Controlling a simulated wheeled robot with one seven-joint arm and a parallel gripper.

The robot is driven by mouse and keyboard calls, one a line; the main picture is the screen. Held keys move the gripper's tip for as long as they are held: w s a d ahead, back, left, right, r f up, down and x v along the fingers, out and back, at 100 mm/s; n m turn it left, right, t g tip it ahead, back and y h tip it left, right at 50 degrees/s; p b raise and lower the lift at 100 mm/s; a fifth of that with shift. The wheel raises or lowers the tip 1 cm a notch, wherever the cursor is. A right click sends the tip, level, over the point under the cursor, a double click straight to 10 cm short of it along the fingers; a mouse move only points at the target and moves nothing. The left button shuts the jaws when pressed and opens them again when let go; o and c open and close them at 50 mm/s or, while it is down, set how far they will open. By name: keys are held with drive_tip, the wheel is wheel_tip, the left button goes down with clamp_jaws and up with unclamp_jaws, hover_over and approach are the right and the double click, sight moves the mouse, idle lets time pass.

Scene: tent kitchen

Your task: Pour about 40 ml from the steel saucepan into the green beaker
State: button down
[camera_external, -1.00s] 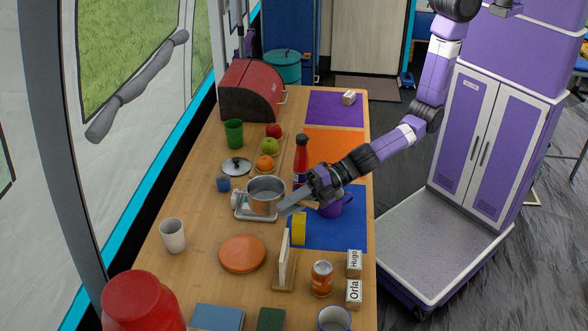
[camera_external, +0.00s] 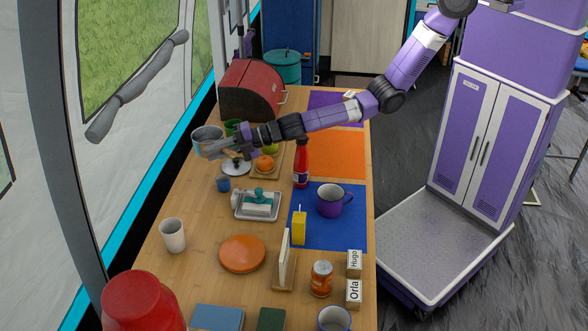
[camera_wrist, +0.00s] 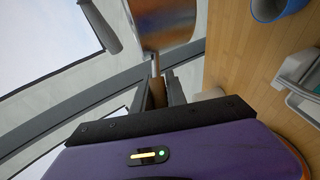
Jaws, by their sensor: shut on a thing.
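The steel saucepan (camera_external: 207,134) is in the air at the left back of the table in the external view, in front of the red bread box. It looks roughly level; its contents cannot be made out. My gripper (camera_external: 226,149) is shut on its handle. In the wrist view the handle (camera_wrist: 156,66) runs between the fingers (camera_wrist: 158,92) to the pan's shiny side (camera_wrist: 165,22). The green beaker (camera_external: 233,125) stands on the table just right of the pan in the picture, mostly hidden by the pan and my gripper.
The red bread box (camera_external: 250,90) stands behind. A lid (camera_external: 236,168), a small blue cup (camera_external: 223,184) and a board with fruit (camera_external: 280,160) are near the arm. A red bottle (camera_external: 301,165) stands to the right. A tray (camera_external: 246,215) holds a teal-handled thing.

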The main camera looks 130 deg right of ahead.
sight(212, 140)
drive_tip(key=shift+m+g+h, duration=0.3)
drive_tip(key=shift+m+h, duration=0.2)
drive_tip(key=s+d+f, duration=0.1)
drive_tip(key=s+d, duration=0.1)
drive_tip(key=d, duration=0.2)
drive_tip(key=s+d+f, duration=0.2)
drive_tip(key=d, duration=0.2)
drive_tip(key=s+d+f, duration=0.1)
drive_tip(key=s+d, duration=0.1)
drive_tip(key=d, duration=0.2)
drive_tip(key=shift+f, duration=0.35)
drive_tip(key=shift+s+f, duration=0.1)
drive_tip(key=shift+f, duration=0.15)
drive_tip(key=shift+s+a+f, duration=0.15)
drive_tip(key=shift+s+f, duration=0.1)
drive_tip(key=shift+f, duration=0.3)
drive_tip(key=shift+s+a+f, duration=0.2)
drive_tip(key=shift+s+f, duration=0.05)
drive_tip(key=shift+f, duration=0.25)
drive_tip(key=shift+s+a+f, duration=0.15)
drive_tip(key=shift+s+f, duration=0.1)
drive_tip(key=shift+f, duration=0.3)
drive_tip(key=shift+s, duration=0.1)
drive_tip(key=s+d+r+m+t+h+b, duration=0.2)
drive_tip(key=s+d+r+m+t+b, duration=0.1)
drive_tip(key=s+r+m, duration=0.4)
wheel_tip(212, 140, up, 4)
drive_tip(key=shift+s+d+r+m+t, duration=0.2)
drive_tip(key=shift+s+d+m+t, duration=0.1)
drive_tip(key=shift+s+d+t, duration=0.65)
